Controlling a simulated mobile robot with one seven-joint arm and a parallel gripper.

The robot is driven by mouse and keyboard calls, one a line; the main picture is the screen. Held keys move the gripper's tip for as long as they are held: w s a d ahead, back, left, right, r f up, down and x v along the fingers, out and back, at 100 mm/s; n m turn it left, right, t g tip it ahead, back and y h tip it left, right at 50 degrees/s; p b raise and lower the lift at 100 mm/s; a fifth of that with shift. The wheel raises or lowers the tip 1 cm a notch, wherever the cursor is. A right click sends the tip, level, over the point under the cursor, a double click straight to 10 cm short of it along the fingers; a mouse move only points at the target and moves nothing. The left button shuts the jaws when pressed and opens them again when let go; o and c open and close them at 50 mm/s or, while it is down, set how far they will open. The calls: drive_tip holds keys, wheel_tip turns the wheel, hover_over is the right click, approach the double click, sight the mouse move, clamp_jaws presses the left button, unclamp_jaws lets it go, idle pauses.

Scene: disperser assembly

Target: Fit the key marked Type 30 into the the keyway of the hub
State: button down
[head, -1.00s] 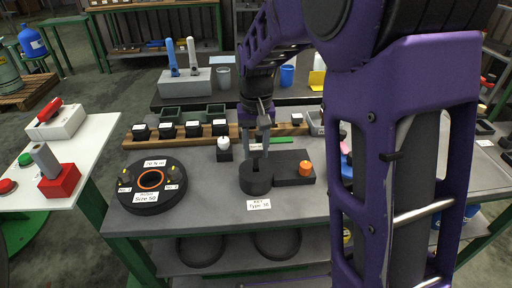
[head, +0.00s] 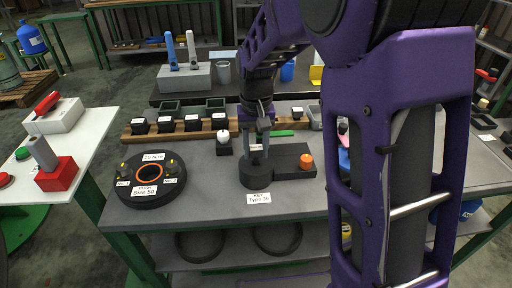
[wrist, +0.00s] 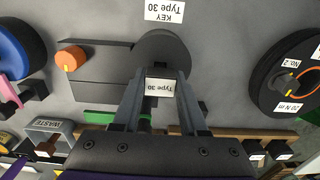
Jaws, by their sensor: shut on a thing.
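The dark round hub (head: 255,178) stands on the table, joined to a dark flat block; it also shows in the wrist view (wrist: 162,45). My gripper (head: 259,160) points down right over the hub, its fingertips close to the hub's top. In the wrist view my gripper (wrist: 160,76) is shut on the key (wrist: 160,87), whose white label reads Type 30. The key's label also shows between the fingers in the head view (head: 256,147). The keyway is not clearly visible, and I cannot tell whether the key's lower end is inside it.
An orange knob (head: 306,161) sits on the block right of the hub. A black Size 50 disc (head: 151,204) lies left. A white-topped part (head: 223,141) stands close behind-left. A Key Type 30 card (head: 258,197) lies in front, where the table is clear.

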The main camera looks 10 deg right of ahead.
sight(256, 148)
drive_tip(key=shift+f+b, duration=0.55)
drive_tip(key=shift+f, duration=0.45)
drive_tip(key=shift+r, duration=0.15)
drive_tip(key=shift+r+p, duration=1.85)
drive_tip(key=shift+r, duration=0.15)
drive_tip(key=shift+p, duration=0.3)
idle(0.4)
drive_tip(key=shift+f+b, duration=1.35)
drive_tip(key=shift+f, duration=0.8)
drive_tip(key=shift+c, duration=1.8)
unclamp_jaws()
drive_tip(key=shift+r, duration=0.1)
wheel_tip(256, 148, up, 17)
drive_tip(key=p, duration=0.3)
drive_tip(key=shift+r, duration=0.15)
